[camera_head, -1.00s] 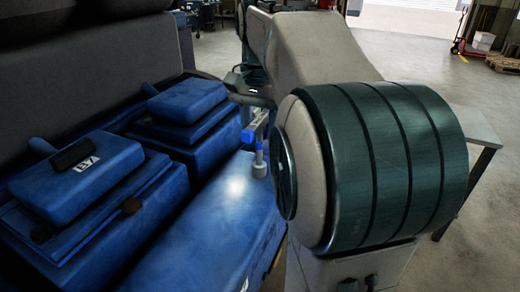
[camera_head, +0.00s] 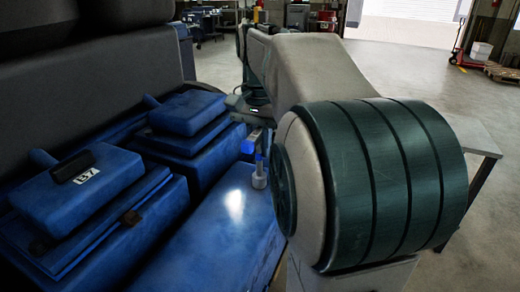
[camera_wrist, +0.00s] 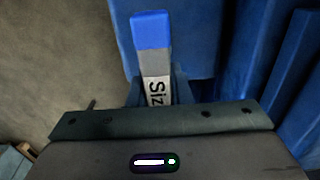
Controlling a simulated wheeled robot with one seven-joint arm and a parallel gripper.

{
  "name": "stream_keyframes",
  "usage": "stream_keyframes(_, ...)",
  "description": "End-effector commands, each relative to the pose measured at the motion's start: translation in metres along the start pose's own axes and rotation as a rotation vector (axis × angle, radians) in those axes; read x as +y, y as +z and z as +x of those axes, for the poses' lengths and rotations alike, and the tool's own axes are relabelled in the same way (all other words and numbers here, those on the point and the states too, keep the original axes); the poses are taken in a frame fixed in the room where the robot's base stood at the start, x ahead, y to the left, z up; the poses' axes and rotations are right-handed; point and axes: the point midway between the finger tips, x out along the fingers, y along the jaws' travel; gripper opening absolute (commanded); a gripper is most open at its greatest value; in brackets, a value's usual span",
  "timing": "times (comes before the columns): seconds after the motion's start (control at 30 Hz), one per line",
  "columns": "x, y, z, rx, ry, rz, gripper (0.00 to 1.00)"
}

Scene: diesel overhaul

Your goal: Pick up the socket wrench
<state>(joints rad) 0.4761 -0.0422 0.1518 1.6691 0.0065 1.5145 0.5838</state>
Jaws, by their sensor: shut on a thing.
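The socket wrench (camera_wrist: 153,55), with a blue end and a grey handle labelled "Siz", stands out from between my fingers in the wrist view. My gripper (camera_wrist: 156,92) is shut on its handle. In the head view the wrench's blue part (camera_head: 249,144) and grey socket end (camera_head: 259,178) show just left of my arm's large dark-ringed joint. The socket end points down over the blue engine surface (camera_head: 215,225). I cannot tell whether it touches that surface. My arm partly hides the fingers and the wrench's upper part there.
Blue engine covers (camera_head: 95,185) with raised blocks (camera_head: 188,112) stand at the left, close beside the wrench. A dark grey panel (camera_head: 80,60) rises behind them. A table (camera_head: 478,138) is partly hidden behind my arm at right. Open floor lies beyond, with a red pallet jack (camera_head: 465,50).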

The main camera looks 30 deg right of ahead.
Motion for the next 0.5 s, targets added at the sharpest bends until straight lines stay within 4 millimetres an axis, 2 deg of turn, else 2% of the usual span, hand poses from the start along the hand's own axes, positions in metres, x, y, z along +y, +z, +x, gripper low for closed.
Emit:
stream_keyframes(0.17,0.000,-0.001,-0.015,0.003,-0.002,0.000,0.00)
stream_keyframes(0.3,-0.001,-0.001,-0.037,0.004,-0.002,-0.001,0.00)
stream_keyframes(0.5,0.043,-0.012,-0.064,0.005,-0.002,0.006,0.00)
